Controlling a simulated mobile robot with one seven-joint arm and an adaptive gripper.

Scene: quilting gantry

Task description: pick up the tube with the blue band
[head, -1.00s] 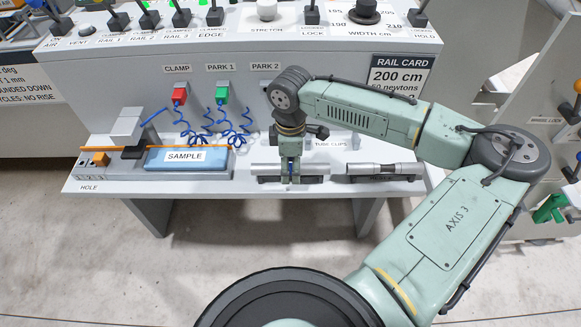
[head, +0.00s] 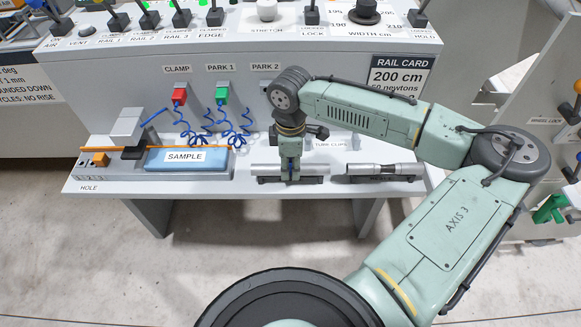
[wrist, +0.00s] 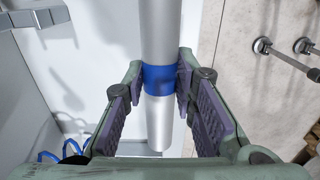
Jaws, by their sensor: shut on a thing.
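The tube with the blue band (wrist: 157,125) is a silver cylinder; its blue band (wrist: 160,78) sits between my finger pads in the wrist view. In the head view the tube (head: 262,169) lies level on a dark holder on the grey shelf, partly hidden by my fingers. My gripper (head: 290,173) points down over the middle of the tube. It is shut on the tube at the band, with one pad on each side, as the wrist view (wrist: 162,80) shows. I cannot tell any gap between tube and holder.
A second silver tube (head: 384,168) lies on its own dark holder to the right. The blue SAMPLE block (head: 187,158) and an orange bar (head: 108,149) are at the left. Red (head: 179,95) and green (head: 222,95) parts with coiled blue cords hang on the panel behind.

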